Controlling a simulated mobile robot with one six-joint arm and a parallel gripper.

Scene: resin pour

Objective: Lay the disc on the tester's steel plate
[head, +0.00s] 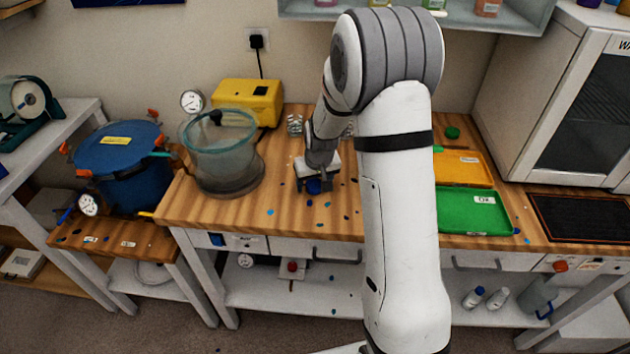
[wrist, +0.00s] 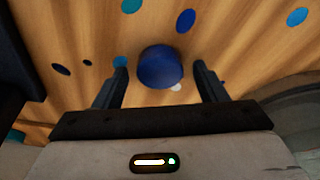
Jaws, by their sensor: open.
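A dark blue round piece, which looks like the disc (wrist: 160,68), lies on the wooden bench top. It shows in the head view as a small blue shape (head: 314,187) under my gripper. My gripper (head: 315,185) points down at the bench. In the wrist view its two fingers (wrist: 160,80) are spread, one to each side of the blue piece, with gaps on both sides. It holds nothing. I cannot make out the tester or its steel plate in either view; my arm hides part of the bench.
A clear chamber (head: 220,150) stands left of my gripper, with a yellow pump (head: 247,100) behind it. A green tray (head: 470,212) and an orange tray (head: 463,168) lie right of my arm. Flat blue and teal spots (wrist: 185,20) dot the bench. A blue pot (head: 122,160) stands far left.

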